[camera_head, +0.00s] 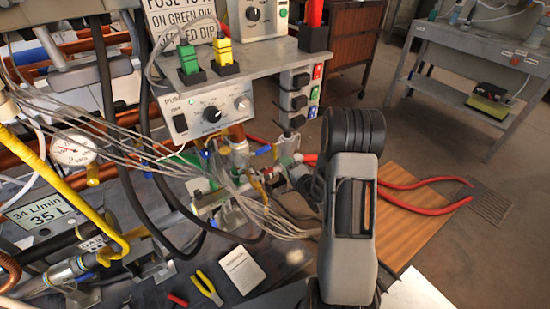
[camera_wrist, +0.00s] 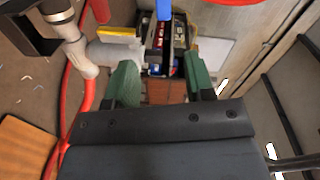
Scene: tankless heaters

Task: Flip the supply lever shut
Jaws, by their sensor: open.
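My gripper (camera_wrist: 160,82) is open, with two green fingers spread apart and nothing between the tips. In the wrist view, a blue handle (camera_wrist: 164,9) stands at the top centre, beyond the fingertips. A yellow lever (camera_wrist: 118,32) lies to its left, beside a grey pipe fitting. I cannot tell which of them is the supply lever. In the head view, a small blue handle (camera_head: 262,150) shows on the pipework under the control box. My arm's wrist covers the area right of it, and the fingers are hard to make out there.
Grey wires (camera_head: 262,218) hang across the pipework left of my arm. A red hose (camera_head: 425,205) curves over the floor at right. The control box (camera_head: 210,113) and a shelf sit above. Yellow-handled pliers (camera_head: 207,288) lie at the front.

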